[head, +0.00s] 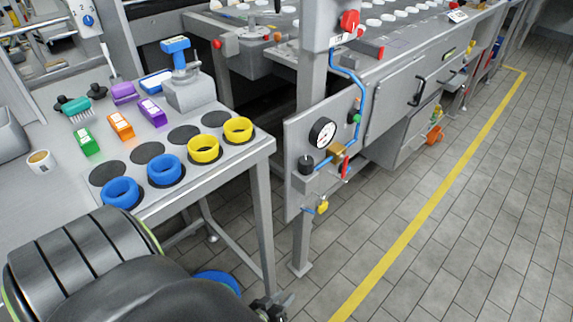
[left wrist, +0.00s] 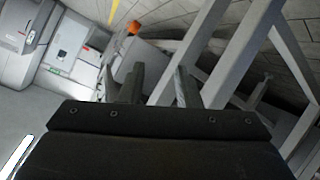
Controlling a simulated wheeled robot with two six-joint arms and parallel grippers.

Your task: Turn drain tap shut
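A small yellow-handled tap (head: 322,207) sits at the low end of the blue pipe on a grey panel (head: 297,140) and looks like the drain tap. Above it are a red lever (head: 345,167) on a brass fitting, a black knob (head: 305,164) and a round gauge (head: 322,133). My left gripper (head: 277,304) is low at the bottom edge of the head view, below and left of the tap, apart from it. In the left wrist view the fingers (left wrist: 157,78) stand apart with nothing between them. My right gripper is in neither view.
A grey bench (head: 262,150) with blue rings (head: 121,191) and yellow rings (head: 204,149) stands left of the panel; its leg (head: 262,225) is near my left gripper. A frame post (head: 300,240) stands below the panel. The tiled floor (head: 450,260) to the right is clear.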

